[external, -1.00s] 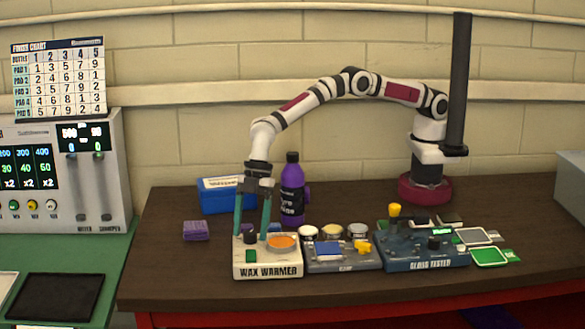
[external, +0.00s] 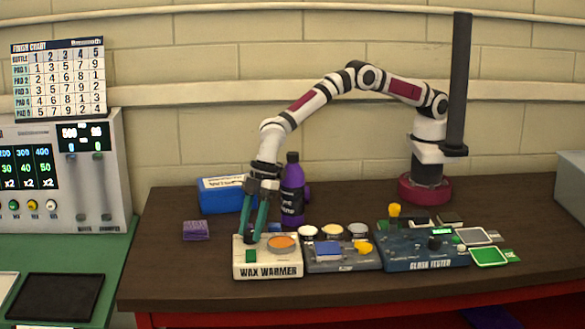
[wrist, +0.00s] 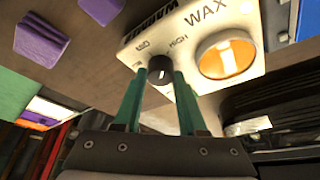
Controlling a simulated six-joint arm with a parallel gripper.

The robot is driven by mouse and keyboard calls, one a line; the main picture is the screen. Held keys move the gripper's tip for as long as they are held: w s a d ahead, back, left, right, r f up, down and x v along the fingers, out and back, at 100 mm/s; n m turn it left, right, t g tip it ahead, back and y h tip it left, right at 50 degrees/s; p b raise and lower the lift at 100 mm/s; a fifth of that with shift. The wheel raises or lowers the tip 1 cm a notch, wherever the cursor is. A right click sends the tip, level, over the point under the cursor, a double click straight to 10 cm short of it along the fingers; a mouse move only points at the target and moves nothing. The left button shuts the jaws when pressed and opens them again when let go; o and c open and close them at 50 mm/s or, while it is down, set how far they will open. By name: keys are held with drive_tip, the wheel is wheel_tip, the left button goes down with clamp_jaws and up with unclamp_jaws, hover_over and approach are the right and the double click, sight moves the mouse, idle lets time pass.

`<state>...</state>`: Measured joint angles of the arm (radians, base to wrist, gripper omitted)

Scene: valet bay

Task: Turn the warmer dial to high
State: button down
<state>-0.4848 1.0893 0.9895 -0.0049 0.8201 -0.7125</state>
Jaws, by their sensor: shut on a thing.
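The wax warmer (external: 268,271) is a white box near the front edge of the table, with an orange round wax pot (external: 282,242) and a green square on top. It also shows in the wrist view (wrist: 207,17). Its small black dial (wrist: 160,69) has a white pointer mark and sits beside printed labels, with HIGH toward the wax pot side. My gripper (wrist: 160,76) has its two green fingers shut on the dial, one on each side. In the external view, my gripper (external: 252,234) points down at the warmer, and the fingers partly hide the dial.
Behind are a purple bottle (external: 292,185) and a blue box (external: 219,199). Purple blocks (external: 196,231) lie left. The table's front left is clear.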

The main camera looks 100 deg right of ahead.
drive_tip(key=shift+m, duration=0.6)
drive_tip(key=shift+t, duration=0.3)
drive_tip(key=shift+c, duration=2.3)
unclamp_jaws()
drive_tip(key=v, duration=1.6)
drive_tip(key=shift+m+h, duration=0.3)
drive_tip(key=shift+m, duration=0.3)
drive_tip(key=x, duration=1)
drive_tip(key=a+x, duration=0.1)
drive_tip(key=x, duration=0.5)
drive_tip(key=shift+r, duration=0.1)
